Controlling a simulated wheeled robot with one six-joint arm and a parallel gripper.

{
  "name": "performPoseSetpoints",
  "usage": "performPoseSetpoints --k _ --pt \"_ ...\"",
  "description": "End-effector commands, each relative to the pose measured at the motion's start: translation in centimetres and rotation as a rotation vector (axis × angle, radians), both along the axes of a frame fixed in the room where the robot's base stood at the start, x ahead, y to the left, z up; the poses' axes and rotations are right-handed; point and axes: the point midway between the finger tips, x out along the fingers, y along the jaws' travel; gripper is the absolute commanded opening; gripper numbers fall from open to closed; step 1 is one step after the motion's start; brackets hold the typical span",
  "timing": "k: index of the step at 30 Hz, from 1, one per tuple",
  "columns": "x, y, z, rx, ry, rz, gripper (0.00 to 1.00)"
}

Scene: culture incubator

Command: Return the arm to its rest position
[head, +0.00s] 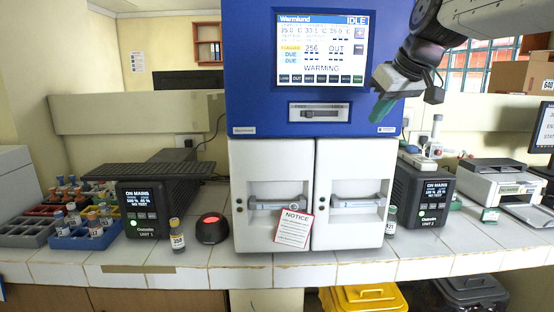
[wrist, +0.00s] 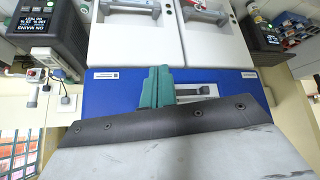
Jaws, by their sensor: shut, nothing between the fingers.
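My gripper (head: 384,108) is at the upper right of the head view, in front of the right edge of the blue incubator (head: 262,75). Its green fingers are together, with nothing between them. In the wrist view the shut fingers (wrist: 156,88) stand up at the centre, over the incubator's blue panel (wrist: 100,103). My arm comes in from the top right corner. The incubator's screen reads "IDLE" and "WARMING". Its two white lower doors look closed, and a notice (head: 293,228) hangs at the left door's handle.
Two black Osmoin units, Unit 1 (head: 148,209) and Unit 2 (head: 425,197), flank the incubator. A vial (head: 177,236) and a round device with a red top (head: 211,229) stand left of it. Vial racks (head: 85,238) are further left; a printer (head: 497,184) is at right.

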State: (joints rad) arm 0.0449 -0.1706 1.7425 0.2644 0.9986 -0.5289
Motion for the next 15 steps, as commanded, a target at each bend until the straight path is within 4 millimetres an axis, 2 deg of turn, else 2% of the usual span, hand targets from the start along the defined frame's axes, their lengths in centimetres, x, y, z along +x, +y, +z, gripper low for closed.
performPoseSetpoints --k 1,3,5,9,12,15 --pt "-2.7 -0.1 -2.4 0.011 0.073 -0.045 0.00" --pt "-6.6 -0.4 -5.7 0.022 0.175 -0.116 0.00" --pt "-10.2 -0.6 -8.4 0.023 0.255 -0.175 0.00" --pt "-19.1 -1.3 -14.5 0.001 0.415 -0.304 0.00" --pt "-25.1 -1.8 -18.4 -0.026 0.498 -0.375 0.00" --pt "-29.7 -2.2 -21.5 -0.055 0.541 -0.410 0.00"
